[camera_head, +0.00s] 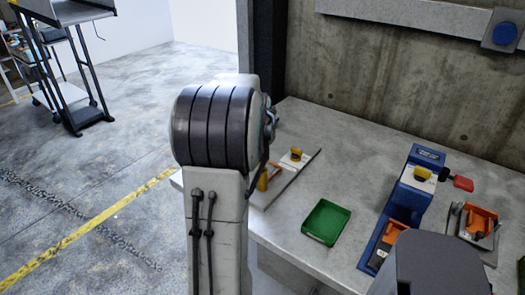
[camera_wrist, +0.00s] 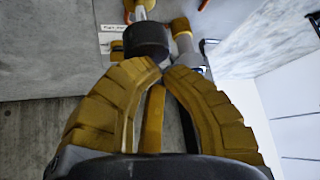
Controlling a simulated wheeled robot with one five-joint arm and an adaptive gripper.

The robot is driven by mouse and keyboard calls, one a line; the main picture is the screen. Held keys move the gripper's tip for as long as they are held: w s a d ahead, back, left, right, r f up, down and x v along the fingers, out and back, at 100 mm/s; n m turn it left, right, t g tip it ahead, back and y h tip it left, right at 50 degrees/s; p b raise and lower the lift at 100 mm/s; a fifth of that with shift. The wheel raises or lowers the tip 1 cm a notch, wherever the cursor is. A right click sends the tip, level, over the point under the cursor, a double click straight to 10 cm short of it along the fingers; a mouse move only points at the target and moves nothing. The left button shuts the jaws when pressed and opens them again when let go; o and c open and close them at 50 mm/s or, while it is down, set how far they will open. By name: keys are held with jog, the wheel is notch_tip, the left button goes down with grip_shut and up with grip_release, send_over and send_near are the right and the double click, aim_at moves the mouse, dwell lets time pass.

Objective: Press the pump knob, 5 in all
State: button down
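A dark round knob (camera_wrist: 147,41) on a light stem shows just beyond my fingertips in the wrist view. A small white label (camera_wrist: 112,28) lies beside it; its print is too small to read surely. My gripper (camera_wrist: 167,68) has yellow ribbed fingers whose tips are drawn nearly together, with nothing seen held between them. The tips are close to the knob; I cannot tell whether they touch it. In the head view my arm hides the gripper and this knob. A grey plate (camera_head: 290,182) with yellow and orange parts shows partly behind the arm.
A yellow-capped cylinder (camera_wrist: 182,28) stands right beside the knob. On the table (camera_head: 290,238) are a green tray (camera_head: 326,222), a blue device (camera_head: 410,190) with a red handle (camera_head: 463,183), and an orange part (camera_head: 480,218) at right. A concrete wall (camera_head: 380,80) stands behind. The floor at left is open.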

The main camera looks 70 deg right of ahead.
jog(key=shift+f+b, duration=1.3)
jog(key=shift+f, duration=0.25)
dwell(1.0)
jog(key=shift+r, duration=0.2)
dwell(0.3)
jog(key=shift+r+p, duration=1.8)
jog(key=shift+r, duration=0.55)
jog(key=shift+r, duration=0.15)
jog(key=shift+r+p, duration=1.85)
jog(key=shift+r, duration=0.55)
jog(key=c, duration=1.9)
grip_release()
jog(key=shift+c, duration=0.2)
jog(key=shift+r, duration=1.9)
grip_shut()
jog(key=shift+f, duration=0.1)
